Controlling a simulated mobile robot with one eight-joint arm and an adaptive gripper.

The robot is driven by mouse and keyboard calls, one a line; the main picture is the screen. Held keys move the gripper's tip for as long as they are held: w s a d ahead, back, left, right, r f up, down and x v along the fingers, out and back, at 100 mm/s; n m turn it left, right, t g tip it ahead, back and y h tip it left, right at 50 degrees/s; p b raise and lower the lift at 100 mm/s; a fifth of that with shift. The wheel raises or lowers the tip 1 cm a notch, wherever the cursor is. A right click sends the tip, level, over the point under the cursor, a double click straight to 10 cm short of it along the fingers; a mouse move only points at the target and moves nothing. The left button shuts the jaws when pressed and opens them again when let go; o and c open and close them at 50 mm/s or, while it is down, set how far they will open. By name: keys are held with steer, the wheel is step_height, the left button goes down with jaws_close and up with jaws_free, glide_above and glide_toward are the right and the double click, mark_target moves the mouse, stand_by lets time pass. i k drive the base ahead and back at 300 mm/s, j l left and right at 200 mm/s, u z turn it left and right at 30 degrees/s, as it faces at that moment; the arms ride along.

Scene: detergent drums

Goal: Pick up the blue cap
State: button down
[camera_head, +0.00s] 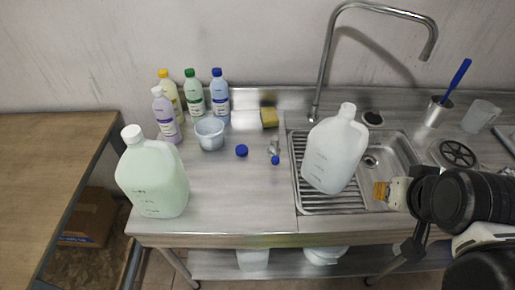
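A blue cap (241,150) lies on the steel counter (225,215), left of the sink and just right of a grey-white pot (210,133). A second, smaller blue piece (275,160) is to its right, at the end of a small silvery item (273,146); I cannot tell whether they are joined. My gripper (381,190) is at the right, over the sink area, well apart from both blue pieces. Its tip looks brownish and is seen edge-on, so I cannot tell whether it is open or shut.
A large white jug (335,150) stands at the sink's left part, between my gripper and the cap. A pale green jug (152,178) and several bottles (194,95) stand left. A yellow sponge (269,117) lies behind. The tall faucet (325,55) rises behind the sink. The front counter is clear.

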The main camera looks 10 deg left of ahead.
mark_target(241, 150)
steer(key=j, duration=0.8)
steer(key=i+j, duration=0.1)
steer(key=j, duration=1.5)
